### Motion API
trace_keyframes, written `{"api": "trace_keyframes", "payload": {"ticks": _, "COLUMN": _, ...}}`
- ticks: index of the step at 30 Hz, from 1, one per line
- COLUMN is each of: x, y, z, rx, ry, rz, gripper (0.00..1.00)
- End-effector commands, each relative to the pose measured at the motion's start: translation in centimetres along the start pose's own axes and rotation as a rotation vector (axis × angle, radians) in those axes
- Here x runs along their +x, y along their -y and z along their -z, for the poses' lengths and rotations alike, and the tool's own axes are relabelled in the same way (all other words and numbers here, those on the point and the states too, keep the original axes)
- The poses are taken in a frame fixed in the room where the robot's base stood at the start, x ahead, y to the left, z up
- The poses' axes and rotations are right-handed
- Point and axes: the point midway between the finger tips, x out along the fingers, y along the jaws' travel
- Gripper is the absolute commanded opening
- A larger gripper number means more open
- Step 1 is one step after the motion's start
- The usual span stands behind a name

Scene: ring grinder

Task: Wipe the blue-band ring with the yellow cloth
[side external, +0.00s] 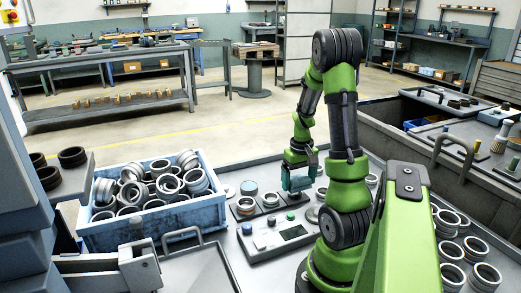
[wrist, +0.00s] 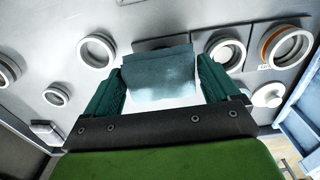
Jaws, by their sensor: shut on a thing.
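My gripper (side external: 298,184) hangs low over the bench, its teal fingers shut on a folded blue-grey piece that looks like a cloth (wrist: 160,75). I see no yellow cloth. Past the held piece in the wrist view, a metal ring (wrist: 226,52) sits on a dark pad, apart from the fingers. Farther right is a ring with an orange-brown band (wrist: 286,46), also on the left pad in the side view (side external: 245,205). A dark pad (wrist: 150,44) is partly hidden behind the held piece. I cannot make out a blue band on any ring.
A blue crate (side external: 150,232) heaped with metal rings stands left. A control box with buttons (side external: 275,238) lies in front of the pads. Loose rings (wrist: 96,50) lie on the bench at left in the wrist view. More rings (side external: 453,250) lie at right.

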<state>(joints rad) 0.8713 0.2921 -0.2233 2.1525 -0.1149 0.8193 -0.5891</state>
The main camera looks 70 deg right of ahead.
Motion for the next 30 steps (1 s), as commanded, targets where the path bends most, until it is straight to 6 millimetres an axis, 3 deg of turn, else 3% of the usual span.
{"api": "trace_keyframes", "payload": {"ticks": 18, "x": -5.4, "y": 0.0, "z": 0.0, "rx": -0.001, "ry": 0.000, "rz": 0.000, "gripper": 0.65}}
{"api": "trace_keyframes", "payload": {"ticks": 30, "x": -5.8, "y": 0.0, "z": 0.0, "rx": 0.000, "ry": 0.002, "rz": 0.000, "gripper": 0.65}}
